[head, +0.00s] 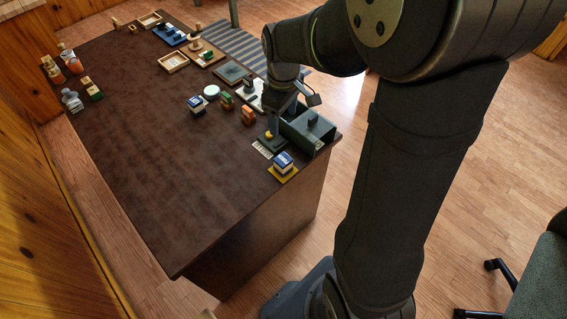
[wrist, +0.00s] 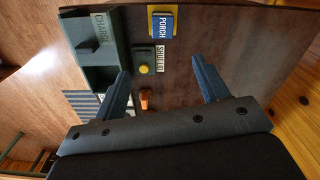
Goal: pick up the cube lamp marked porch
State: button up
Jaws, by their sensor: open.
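The cube lamp marked porch (wrist: 162,27) is blue with a white-lettered face and sits on a yellow pad near the top of the wrist view. In the head view a blue and white cube lamp (head: 283,161) stands on a yellow pad (head: 284,176) near the table's near corner. My gripper (wrist: 161,67) is open, its two fingers spread wide with nothing between them. The lamp lies beyond the fingertips, apart from them. In the head view my gripper (head: 277,108) hangs above the table, behind the lamp; its fingertips are hard to make out.
A dark green box labelled charge (wrist: 97,50) stands left of the lamp, close to it. A dark block with a yellow button (wrist: 144,69) and a lettered label (wrist: 160,60) lie nearby. Another blue cube (head: 197,104) stands farther back. The table's (head: 165,190) front left is clear.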

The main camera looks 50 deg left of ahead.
notch_tip(320, 180, down, 2)
jog(key=f+m, duration=0.1)
jog(key=m, duration=0.2)
send_near(283, 159)
jog(key=f, duration=0.6)
jog(key=shift+w+f, duration=0.2)
jog(key=shift+s+f, duration=0.2)
jog(key=shift+f, duration=2.6)
jog(key=c, duration=1.1)
jog(key=shift+r, duration=0.1)
